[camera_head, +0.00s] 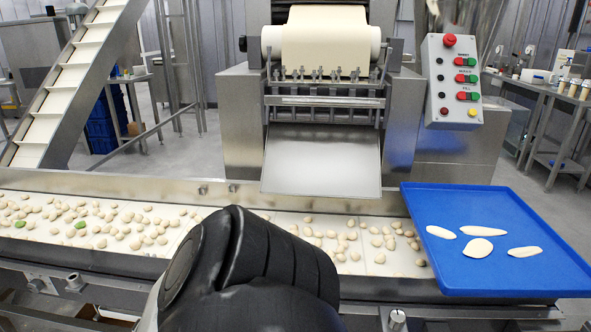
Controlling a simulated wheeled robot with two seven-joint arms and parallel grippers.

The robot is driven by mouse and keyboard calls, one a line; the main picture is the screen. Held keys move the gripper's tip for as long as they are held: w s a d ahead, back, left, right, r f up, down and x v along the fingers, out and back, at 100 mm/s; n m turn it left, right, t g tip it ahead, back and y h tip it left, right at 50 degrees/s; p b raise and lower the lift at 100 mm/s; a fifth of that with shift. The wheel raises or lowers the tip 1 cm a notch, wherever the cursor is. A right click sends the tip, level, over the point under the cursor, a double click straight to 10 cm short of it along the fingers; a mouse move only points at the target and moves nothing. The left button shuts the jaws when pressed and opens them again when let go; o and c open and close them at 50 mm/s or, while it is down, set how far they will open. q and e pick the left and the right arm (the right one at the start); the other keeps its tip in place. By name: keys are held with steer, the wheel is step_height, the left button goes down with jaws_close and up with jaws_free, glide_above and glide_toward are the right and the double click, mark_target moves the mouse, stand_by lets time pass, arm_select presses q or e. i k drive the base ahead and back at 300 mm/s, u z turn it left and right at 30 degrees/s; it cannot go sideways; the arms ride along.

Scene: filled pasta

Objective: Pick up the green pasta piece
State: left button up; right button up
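A green pasta piece (80,225) lies among pale pieces on the left part of the conveyor belt (215,203). A second green piece (19,224) lies further left, near the belt's left end in view. Many pale pasta pieces (160,240) are scattered around both. A black link of one of my arms rises at the bottom middle and hides part of the belt. Neither of my grippers shows in this view.
A blue tray (545,270) with several flat pale pieces stands at the right, over the belt's end. A pasta machine (325,95) with a sloping metal chute (320,165) stands behind the belt. A control box (452,82) hangs at its right. An inclined conveyor (75,75) rises at the left.

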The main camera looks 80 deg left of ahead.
mark_target(20, 224)
steer(key=u, duration=5.45)
steer(key=i, duration=3.95)
steer(key=z, duration=3.85)
